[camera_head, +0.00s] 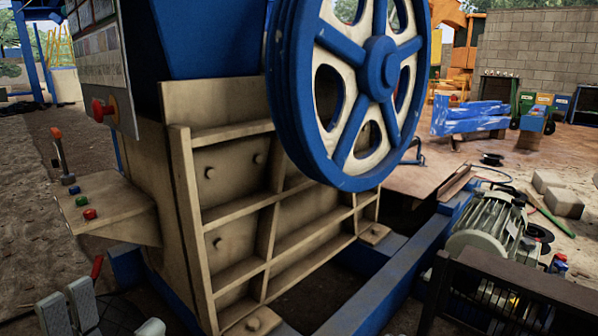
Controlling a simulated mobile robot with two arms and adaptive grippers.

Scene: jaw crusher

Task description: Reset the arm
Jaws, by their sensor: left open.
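My left gripper (70,310) shows at the bottom left corner, with two pale grey finger pads pointing up. The pads are apart and nothing shows between them. It is below and in front of the control shelf (105,212) of the jaw crusher (225,165), and looks clear of it. The shelf carries a lever (61,155) with an orange-red knob, and blue, green and red buttons (83,201). My right gripper is not in view.
A large blue and cream flywheel (376,54) stands at the crusher's right side. A red knob (101,109) sticks out from the panel above the shelf. A grey motor (487,225) sits on the blue frame at right. Sandy ground at left is open.

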